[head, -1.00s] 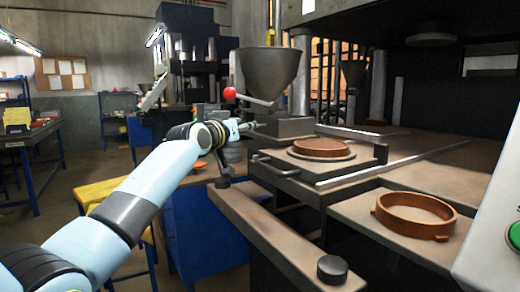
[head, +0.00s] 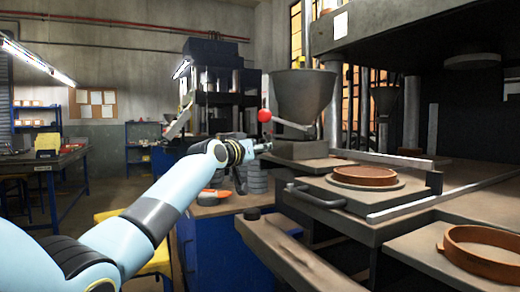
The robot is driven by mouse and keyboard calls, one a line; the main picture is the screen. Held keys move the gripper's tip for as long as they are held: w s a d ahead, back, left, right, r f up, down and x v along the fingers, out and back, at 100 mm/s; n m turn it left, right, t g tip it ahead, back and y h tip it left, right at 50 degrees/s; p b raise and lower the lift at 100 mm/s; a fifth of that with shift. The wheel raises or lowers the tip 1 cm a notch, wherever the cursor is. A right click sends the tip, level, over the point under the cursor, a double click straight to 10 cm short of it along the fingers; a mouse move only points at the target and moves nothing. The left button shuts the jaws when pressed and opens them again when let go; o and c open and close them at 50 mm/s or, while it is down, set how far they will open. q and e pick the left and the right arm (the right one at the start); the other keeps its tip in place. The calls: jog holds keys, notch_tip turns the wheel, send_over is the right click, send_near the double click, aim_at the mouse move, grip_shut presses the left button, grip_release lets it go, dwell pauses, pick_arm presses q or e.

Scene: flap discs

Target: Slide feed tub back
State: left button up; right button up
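The feed tub appears to be the grey block (head: 298,150) under the dark conical hopper (head: 303,95), at the back of the press table. A lever with a red ball knob (head: 264,115) reaches out at the hopper's left. My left arm comes in from the lower left, and its gripper (head: 264,147) is at the block's left end. The gripper is small and seen from behind, so its fingers and any contact with the block cannot be made out. My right gripper is out of view.
A brown ring (head: 365,176) sits on a plate with a front handle (head: 316,199). A second ring mould (head: 482,252) lies on a lower-right plate. Grey discs (head: 257,180) are stacked on the blue cabinet behind my arm. A metal rail (head: 400,208) runs beside the handled plate.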

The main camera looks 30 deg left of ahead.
pick_arm(q)
jog(key=o, duration=0.3)
jog(key=shift+w+a, duration=0.2)
jog(key=shift+a, duration=0.25)
jog(key=shift+o, duration=0.2)
jog(key=shift+d, duration=0.1)
jog(key=shift+f, duration=0.1)
jog(key=s, duration=1.2)
jog(key=shift+a, duration=0.35)
